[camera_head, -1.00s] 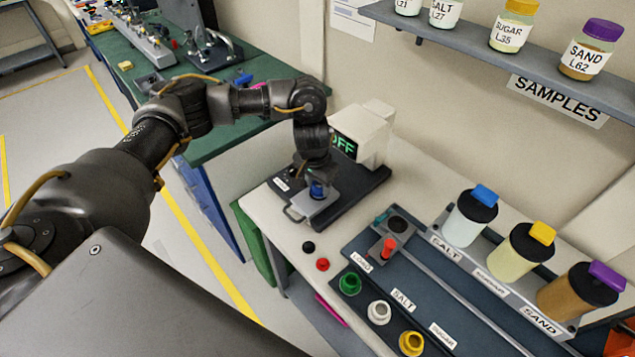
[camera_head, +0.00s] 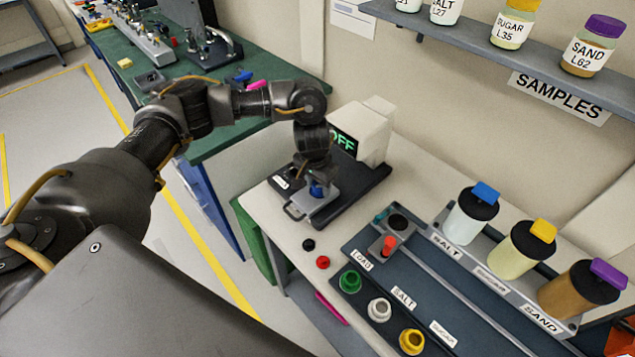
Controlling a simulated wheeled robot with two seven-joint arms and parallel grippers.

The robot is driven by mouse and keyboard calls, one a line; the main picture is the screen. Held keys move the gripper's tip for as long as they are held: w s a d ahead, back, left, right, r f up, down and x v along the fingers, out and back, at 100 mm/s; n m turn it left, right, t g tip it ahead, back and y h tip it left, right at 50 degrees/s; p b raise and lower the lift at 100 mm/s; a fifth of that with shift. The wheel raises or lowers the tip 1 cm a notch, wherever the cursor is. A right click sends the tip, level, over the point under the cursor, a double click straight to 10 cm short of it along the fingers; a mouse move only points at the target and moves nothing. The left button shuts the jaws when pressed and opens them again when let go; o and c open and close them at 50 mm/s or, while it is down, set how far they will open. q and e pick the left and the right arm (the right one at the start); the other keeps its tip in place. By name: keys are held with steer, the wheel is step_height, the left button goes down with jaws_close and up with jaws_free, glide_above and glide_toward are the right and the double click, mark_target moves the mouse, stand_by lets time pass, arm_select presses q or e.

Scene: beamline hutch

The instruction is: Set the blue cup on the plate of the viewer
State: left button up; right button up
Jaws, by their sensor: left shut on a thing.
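The viewer (camera_head: 366,134) is a white box on a dark base, with a dark screen reading "OFF" in green. Its plate (camera_head: 302,208) is grey with a handle loop and sits at the front of the base. The blue cup (camera_head: 317,190) is at the plate, upright as far as it shows. My left gripper (camera_head: 316,182) points down over the plate and is shut on the blue cup, hiding most of it. I cannot tell whether the cup's bottom touches the plate. My right gripper is not in view.
A black button (camera_head: 308,245) and a red button (camera_head: 323,262) are on the table in front of the viewer. Green (camera_head: 350,282), silver (camera_head: 379,310) and yellow (camera_head: 411,341) cups stand in a dark tray. Lidded jars (camera_head: 470,217) stand at right. A sample shelf (camera_head: 480,45) hangs above.

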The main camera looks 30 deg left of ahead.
arm_select(q)
steer(key=o, duration=1.1)
steer(key=r, duration=0.3)
steer(key=s+r, duration=0.1)
steer(key=r, duration=0.6)
steer(key=shift+s+a+r, duration=0.1)
steer(key=shift+s+r, duration=0.05)
steer(key=shift+r, duration=0.25)
